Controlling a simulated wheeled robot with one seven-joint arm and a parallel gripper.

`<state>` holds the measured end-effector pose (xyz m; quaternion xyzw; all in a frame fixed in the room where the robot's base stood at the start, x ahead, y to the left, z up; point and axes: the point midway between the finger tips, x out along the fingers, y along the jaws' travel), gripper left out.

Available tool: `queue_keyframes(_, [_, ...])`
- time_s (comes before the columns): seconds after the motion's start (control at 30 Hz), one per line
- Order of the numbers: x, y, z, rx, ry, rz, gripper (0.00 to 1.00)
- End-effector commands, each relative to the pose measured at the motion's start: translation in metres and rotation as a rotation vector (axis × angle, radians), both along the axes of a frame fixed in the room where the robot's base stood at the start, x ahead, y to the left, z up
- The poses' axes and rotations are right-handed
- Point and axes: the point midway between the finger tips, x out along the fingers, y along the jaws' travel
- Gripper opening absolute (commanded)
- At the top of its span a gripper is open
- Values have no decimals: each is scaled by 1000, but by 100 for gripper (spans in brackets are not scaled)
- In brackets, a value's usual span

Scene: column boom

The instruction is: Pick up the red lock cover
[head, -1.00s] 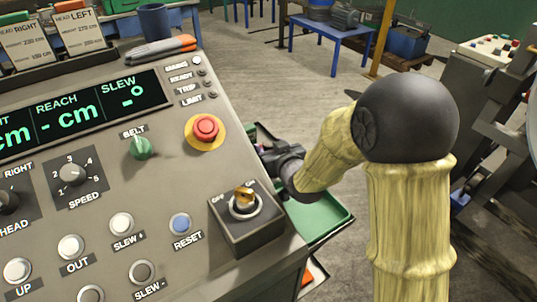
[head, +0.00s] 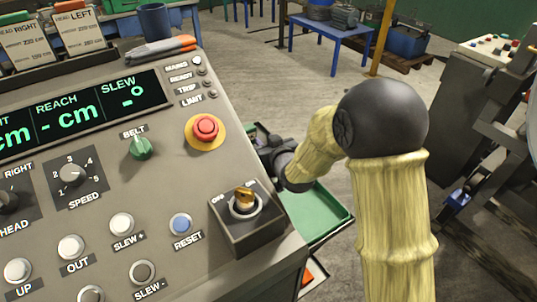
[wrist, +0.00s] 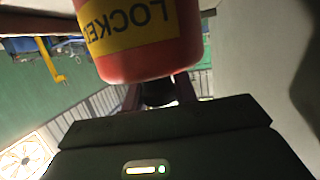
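The red lock cover (wrist: 145,62) fills the upper middle of the wrist view. It is a rounded red body with a yellow band, and the "LOCKED" lettering on it appears upside down. My gripper (wrist: 159,92) shows below it, with two fingers standing apart and running up behind the cover's lower edge. The cover hides the fingertips, so I cannot tell whether they touch or grip it. In the head view my gripper is mostly hidden behind the console's right edge, and the cover cannot be made out there.
The grey console (head: 105,235) fills the left, with a key switch (head: 243,203) and a red emergency button (head: 205,128) near its right edge. A green tray (head: 318,215) lies beside it below my forearm. Machinery (head: 495,130) stands at the right.

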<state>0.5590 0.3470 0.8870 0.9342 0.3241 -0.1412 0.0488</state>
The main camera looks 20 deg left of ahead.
Motion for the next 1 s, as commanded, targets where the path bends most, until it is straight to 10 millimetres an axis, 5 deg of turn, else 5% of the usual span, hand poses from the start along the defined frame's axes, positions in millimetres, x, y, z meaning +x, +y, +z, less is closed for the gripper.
queue_keyframes(0.1, [0, 0, 0, 0, 0, 0, 2])
queue_keyframes(0.57, [1, 0, 19, 2, -3, -1, 2])
queue_keyframes(1.0, [0, 0, 126, 5, -6, -1, 2])
